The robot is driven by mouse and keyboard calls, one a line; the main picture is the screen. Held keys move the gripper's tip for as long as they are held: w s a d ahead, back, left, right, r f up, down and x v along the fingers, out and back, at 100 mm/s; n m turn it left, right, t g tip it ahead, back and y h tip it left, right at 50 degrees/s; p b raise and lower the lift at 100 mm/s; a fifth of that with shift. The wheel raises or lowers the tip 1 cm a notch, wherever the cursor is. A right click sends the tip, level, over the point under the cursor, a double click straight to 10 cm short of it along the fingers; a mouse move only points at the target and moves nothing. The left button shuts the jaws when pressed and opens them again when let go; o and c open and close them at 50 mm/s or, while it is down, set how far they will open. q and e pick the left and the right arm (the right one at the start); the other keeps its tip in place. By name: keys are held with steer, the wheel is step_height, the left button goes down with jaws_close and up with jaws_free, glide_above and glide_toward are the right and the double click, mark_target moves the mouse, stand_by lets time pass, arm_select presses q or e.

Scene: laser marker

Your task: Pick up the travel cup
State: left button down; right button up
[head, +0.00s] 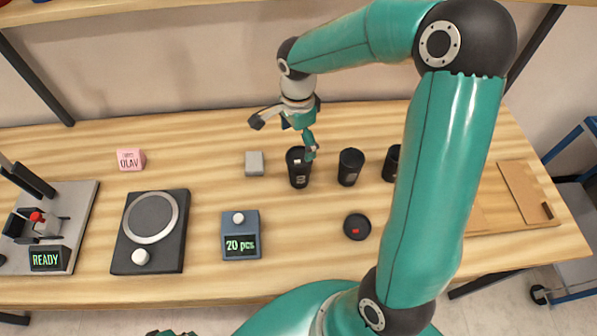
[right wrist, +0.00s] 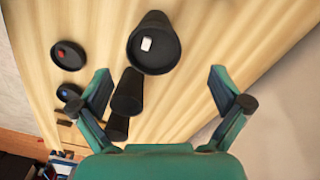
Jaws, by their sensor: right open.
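Three black travel cups stand in a row in the head view: a left one (head: 298,178) with a pale mark on its side, a middle one (head: 350,168) and a right one (head: 390,163) partly hidden by my arm. My right gripper (head: 283,137) is open and empty, above and a little left of the left cup, with one finger overlapping its rim in the picture. In the right wrist view the open fingers (right wrist: 160,75) show below the nearest cup (right wrist: 153,48), which has a small white piece inside. Two more cups (right wrist: 128,92) (right wrist: 117,127) show beyond.
A black round lid with a red spot (head: 357,228) lies in front of the cups. A grey block (head: 254,164), a counter box (head: 241,245), a dial unit (head: 150,225), a pink block (head: 130,159) and a marking machine (head: 75,225) stand left. A wooden board (head: 522,190) lies right.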

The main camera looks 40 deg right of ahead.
mark_target(299, 159)
steer(key=f, duration=0.1)
steer(key=f+p, duration=0.1)
steer(key=f, duration=0.3)
steer(key=shift+s+a, duration=0.1)
steer(key=shift+s, duration=0.3)
steer(key=shift+f, duration=0.5)
steer(key=c, duration=0.8)
